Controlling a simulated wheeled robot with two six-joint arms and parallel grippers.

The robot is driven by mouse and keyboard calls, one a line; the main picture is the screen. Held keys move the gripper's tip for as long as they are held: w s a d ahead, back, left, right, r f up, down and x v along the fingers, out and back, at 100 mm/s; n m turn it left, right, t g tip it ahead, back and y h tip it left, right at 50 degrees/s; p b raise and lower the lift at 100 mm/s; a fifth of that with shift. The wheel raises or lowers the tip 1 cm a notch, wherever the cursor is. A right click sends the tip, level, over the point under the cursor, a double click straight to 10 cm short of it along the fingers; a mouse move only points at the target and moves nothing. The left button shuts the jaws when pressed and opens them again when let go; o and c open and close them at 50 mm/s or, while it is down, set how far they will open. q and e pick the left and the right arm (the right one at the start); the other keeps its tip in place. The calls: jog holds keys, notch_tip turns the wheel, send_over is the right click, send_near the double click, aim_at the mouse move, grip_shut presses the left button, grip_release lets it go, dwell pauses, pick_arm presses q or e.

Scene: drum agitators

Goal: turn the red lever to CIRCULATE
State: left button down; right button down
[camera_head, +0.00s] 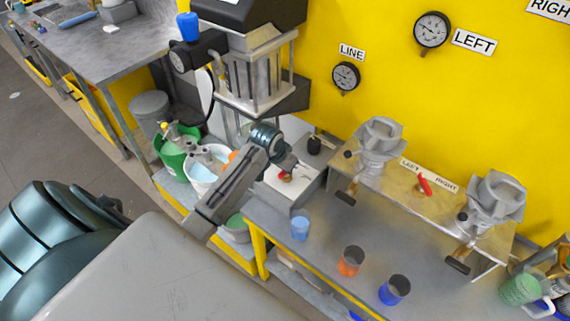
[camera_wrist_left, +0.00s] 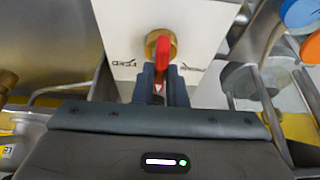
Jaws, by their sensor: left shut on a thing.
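The red lever (camera_wrist_left: 162,55) sits on a round brass hub (camera_wrist_left: 152,40) on a white plate (camera_wrist_left: 115,20). In the left wrist view it points down towards my gripper, between two small printed labels too unclear to read. My left gripper (camera_wrist_left: 162,80) is shut on the lever, one finger on each side. In the head view, my left gripper (camera_head: 283,172) is at the white valve box (camera_head: 280,195), and the lever is mostly hidden by it. My right gripper is not in view.
A second red lever (camera_head: 424,185) is on the metal shelf between LEFT and RIGHT labels. A light blue cup (camera_head: 300,228), an orange cup (camera_head: 350,261) and a blue cup (camera_head: 394,290) stand on the bench. Green (camera_head: 173,152) and white (camera_head: 203,172) buckets stand left of my gripper.

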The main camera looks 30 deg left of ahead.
pick_arm(q)
jog(key=c, duration=1.5)
grip_release()
jog(key=shift+o, duration=0.2)
jog(key=b+v, duration=0.3)
jog(key=v, duration=0.7)
jog(key=shift+s+r, duration=0.2)
jog(key=shift+r, duration=0.15)
